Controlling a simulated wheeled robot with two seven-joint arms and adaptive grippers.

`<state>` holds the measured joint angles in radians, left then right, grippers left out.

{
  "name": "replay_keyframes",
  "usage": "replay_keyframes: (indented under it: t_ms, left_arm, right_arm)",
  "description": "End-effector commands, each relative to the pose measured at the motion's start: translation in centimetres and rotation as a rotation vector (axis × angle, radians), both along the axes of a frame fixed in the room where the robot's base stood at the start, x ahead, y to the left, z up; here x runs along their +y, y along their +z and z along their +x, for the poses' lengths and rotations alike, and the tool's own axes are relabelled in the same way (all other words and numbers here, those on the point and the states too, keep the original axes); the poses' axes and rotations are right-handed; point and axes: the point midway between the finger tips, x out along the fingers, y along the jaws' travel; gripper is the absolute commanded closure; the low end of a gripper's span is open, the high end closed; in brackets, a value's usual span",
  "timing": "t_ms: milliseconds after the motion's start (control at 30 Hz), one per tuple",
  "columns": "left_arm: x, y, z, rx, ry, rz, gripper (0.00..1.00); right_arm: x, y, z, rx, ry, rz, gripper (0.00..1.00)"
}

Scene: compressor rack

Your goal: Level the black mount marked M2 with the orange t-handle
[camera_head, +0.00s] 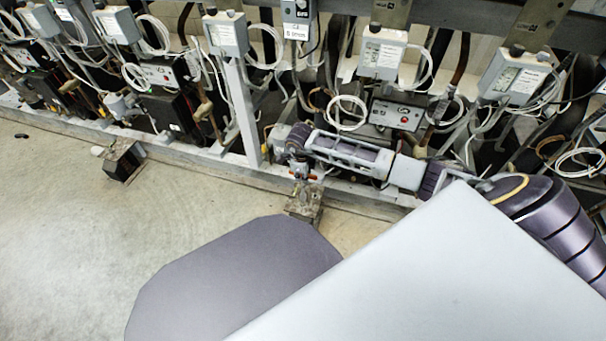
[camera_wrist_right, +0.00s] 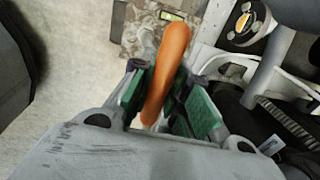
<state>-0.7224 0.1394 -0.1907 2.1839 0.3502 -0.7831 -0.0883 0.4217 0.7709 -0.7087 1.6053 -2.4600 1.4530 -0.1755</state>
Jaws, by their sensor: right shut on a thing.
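My right gripper (camera_head: 299,168) reaches down in front of the rack's lower rail. In the right wrist view its green-padded fingers (camera_wrist_right: 168,92) are closed around the orange t-handle (camera_wrist_right: 168,65), whose bar runs between them. Only small bits of orange show in the head view. Directly below the gripper stands a mount (camera_head: 304,204) with a worn, mottled top plate. The plate also shows in the right wrist view (camera_wrist_right: 145,38), with a small yellow-green level vial (camera_wrist_right: 172,16) on it. The handle's lower end is hidden, so its contact with the mount cannot be told. No M2 marking is readable. My left gripper is out of view.
Another dark mount (camera_head: 124,160) stands on the floor at the left. The grey rack rail (camera_head: 220,163) runs close behind the mounts. Grey boxes (camera_head: 381,53), looped cables and a post (camera_head: 243,112) crowd the rack.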

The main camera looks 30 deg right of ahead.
Motion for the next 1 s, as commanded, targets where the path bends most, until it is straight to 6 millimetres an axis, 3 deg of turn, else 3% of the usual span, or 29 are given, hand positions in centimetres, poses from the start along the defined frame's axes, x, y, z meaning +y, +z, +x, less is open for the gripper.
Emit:
replay_keyframes:
  t_ms: [1000]
  left_arm:
    - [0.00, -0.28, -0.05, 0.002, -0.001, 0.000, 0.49]
  right_arm:
    - [0.02, -0.62, 0.04, -0.003, -0.001, 0.000, 1.00]
